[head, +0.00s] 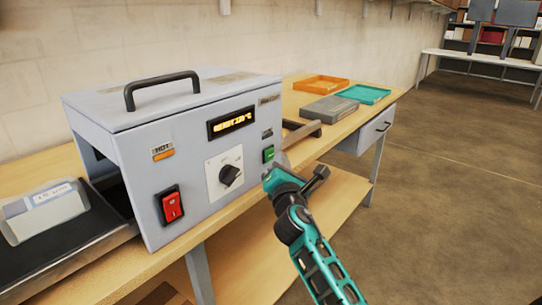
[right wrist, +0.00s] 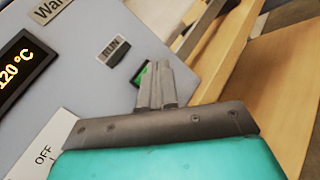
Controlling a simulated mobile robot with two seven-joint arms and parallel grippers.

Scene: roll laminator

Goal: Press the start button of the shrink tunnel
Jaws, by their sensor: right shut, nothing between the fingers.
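The shrink tunnel (head: 190,150) is a grey box with a black top handle, standing on a wooden bench. Its green start button (head: 268,154) is at the right of the front panel. My right gripper (head: 281,161) is shut and empty, its fingertips right beside the button. In the right wrist view the fingertips (right wrist: 155,68) cover much of the green button (right wrist: 139,76); only its left part shows. I cannot tell whether they touch it. My left gripper is not in view.
The panel also has a red switch (head: 172,206), a black dial (head: 229,174) and a lit display (head: 232,121). A packet (head: 44,211) lies on the dark infeed at left.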

